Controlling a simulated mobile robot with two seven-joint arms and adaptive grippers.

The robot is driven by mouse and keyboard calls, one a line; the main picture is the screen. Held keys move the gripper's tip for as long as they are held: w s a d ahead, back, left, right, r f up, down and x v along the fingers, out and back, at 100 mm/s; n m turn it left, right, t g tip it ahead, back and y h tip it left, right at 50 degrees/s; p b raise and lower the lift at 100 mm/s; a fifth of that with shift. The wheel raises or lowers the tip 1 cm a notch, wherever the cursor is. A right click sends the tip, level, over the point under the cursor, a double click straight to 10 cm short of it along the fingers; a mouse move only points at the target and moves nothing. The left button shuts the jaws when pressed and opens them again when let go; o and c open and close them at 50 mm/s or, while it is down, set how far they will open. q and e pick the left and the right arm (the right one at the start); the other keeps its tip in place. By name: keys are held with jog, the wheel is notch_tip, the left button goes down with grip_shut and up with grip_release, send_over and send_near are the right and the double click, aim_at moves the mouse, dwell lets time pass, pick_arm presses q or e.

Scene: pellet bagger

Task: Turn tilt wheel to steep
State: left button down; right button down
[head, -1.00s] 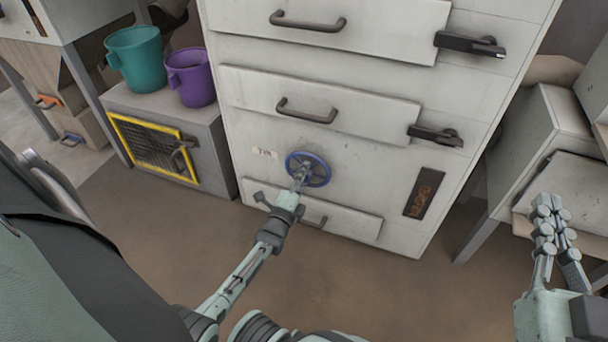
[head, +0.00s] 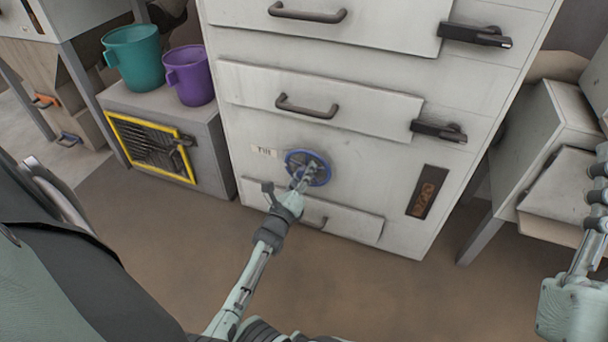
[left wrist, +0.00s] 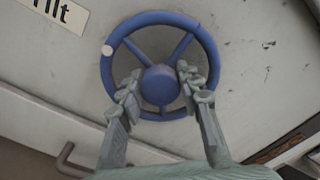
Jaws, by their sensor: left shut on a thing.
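The blue tilt wheel (head: 307,167) is on the front of the white cabinet, right of a small "Tilt" label (head: 264,150). My left gripper (head: 302,182) is at the wheel. Its two fingers (left wrist: 158,80) are on either side of the hub, shut on the wheel. My right gripper (head: 598,190) is away at the right edge, partly cut off. I cannot tell how far its fingers are apart.
White drawers with dark handles (head: 307,107) and black latches (head: 438,131) are above the wheel. Another drawer (head: 340,219) is below it. A teal jug (head: 133,58) and a purple jug (head: 190,77) stand on a grey box at left. Open floor is in front.

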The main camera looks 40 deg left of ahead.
dwell(0.5)
pick_arm(q)
jog(key=c, duration=1)
grip_release()
notch_tip(320, 180, up, 10)
jog(key=shift+w+f, duration=0.15)
jog(key=shift+f, duration=0.05)
jog(key=shift+a+r, duration=0.2)
jog(key=shift+r, duration=0.55)
jog(key=shift+d+f, duration=0.15)
jog(key=shift+f, duration=0.25)
